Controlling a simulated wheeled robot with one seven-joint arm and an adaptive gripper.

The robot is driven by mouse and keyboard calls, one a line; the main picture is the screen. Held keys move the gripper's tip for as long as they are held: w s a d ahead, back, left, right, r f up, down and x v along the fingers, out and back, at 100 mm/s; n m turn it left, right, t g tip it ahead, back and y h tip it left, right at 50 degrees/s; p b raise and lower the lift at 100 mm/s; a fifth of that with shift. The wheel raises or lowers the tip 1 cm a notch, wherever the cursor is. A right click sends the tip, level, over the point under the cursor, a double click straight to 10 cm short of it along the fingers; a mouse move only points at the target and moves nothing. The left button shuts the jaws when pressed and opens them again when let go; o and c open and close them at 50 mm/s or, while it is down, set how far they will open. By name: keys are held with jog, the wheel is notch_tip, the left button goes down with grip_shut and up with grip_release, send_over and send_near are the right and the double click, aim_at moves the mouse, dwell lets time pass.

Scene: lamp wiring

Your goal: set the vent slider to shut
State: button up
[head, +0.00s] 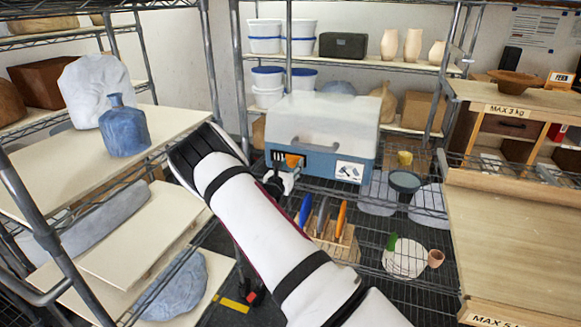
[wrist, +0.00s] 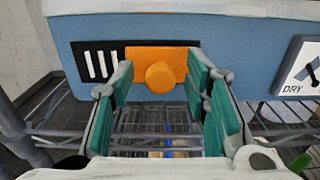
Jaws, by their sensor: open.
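The vent slider is an orange plate with a round knob (wrist: 161,77) on the blue front of a lidded box (head: 325,153). In the wrist view the plate covers the right part of a black vent panel (wrist: 88,62), and several white slots show uncovered to its left. The slider also shows small in the head view (head: 293,160), partly behind my gripper (head: 278,183). In the wrist view my gripper (wrist: 161,88) is open, its green-padded fingers on either side of the knob. Gaps show between pads and knob; whether the tips reach its depth is unclear.
The box stands on a wire shelf (wrist: 60,120). A DRY label (wrist: 300,68) is right of the slider. Below are a wooden rack of tools (head: 330,240) and a dark green bowl (head: 405,181). A left shelf board (head: 60,180) holds a blue bottle (head: 123,128).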

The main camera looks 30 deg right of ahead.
grip_shut()
jog(key=w+a+b, duration=0.1)
jog(key=w, duration=0.1)
jog(key=w+a+b, duration=0.2)
jog(key=shift+w+a+f, duration=0.1)
jog(key=shift+w+f, duration=0.05)
jog(key=shift+w, duration=0.1)
jog(key=shift+w+a, duration=0.3)
jog(key=shift+a, duration=0.05)
grip_release()
jog(key=v, duration=1.2)
